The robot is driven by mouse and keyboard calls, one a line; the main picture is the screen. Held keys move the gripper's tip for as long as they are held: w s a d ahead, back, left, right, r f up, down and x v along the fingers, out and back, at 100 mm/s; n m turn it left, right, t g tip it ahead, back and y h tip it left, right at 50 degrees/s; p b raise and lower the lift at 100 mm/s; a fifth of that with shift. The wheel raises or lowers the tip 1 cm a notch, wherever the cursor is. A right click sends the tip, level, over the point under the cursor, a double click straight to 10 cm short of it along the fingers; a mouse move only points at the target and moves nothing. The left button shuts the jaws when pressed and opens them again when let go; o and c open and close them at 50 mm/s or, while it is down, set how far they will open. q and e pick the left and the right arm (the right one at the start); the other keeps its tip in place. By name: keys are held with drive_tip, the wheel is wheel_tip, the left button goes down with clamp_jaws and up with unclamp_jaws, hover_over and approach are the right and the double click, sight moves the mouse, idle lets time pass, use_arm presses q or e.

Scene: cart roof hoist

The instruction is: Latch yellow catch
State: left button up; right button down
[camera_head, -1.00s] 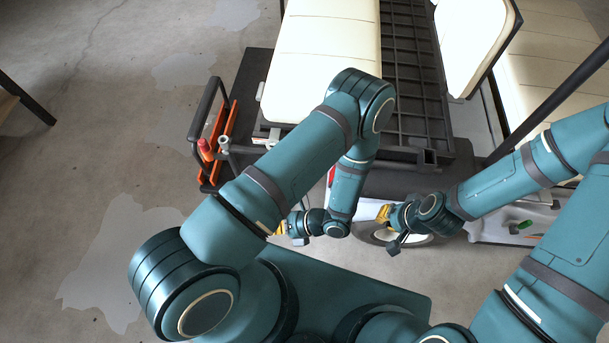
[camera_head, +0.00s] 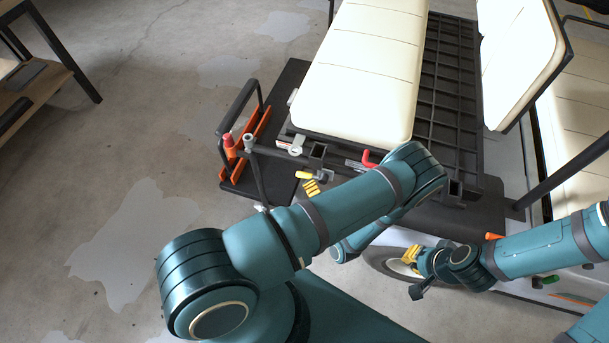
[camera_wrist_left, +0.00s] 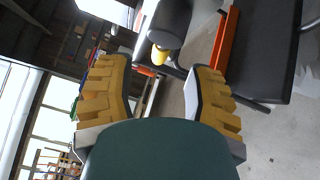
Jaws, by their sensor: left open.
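A yellow-ended catch (camera_head: 303,175) sits on the cart's rear frame, below the cream seat. My left gripper (camera_head: 311,188) is just in front of it in the head view; only its yellow ribbed pad shows clearly, and my upper arm hides the wrist. In the left wrist view my left gripper (camera_wrist_left: 160,95) is open and empty, its pads wide apart. A small yellow piece (camera_wrist_left: 160,55), apparently the catch, shows beyond and between them, beside a dark cylinder. My right gripper (camera_head: 411,257) is near the wheel; its opening is unclear.
A red handle (camera_head: 369,158) is on the frame to the right of the catch. An orange-sided rear rack (camera_head: 231,175) with a black bar stands at left. The cream seat (camera_head: 362,75) is above. A workbench (camera_head: 38,78) is at far left; the floor between is clear.

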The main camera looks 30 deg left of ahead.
sight(304, 175)
use_arm(q)
drive_tip(key=shift+x, duration=2.7)
clamp_jaws()
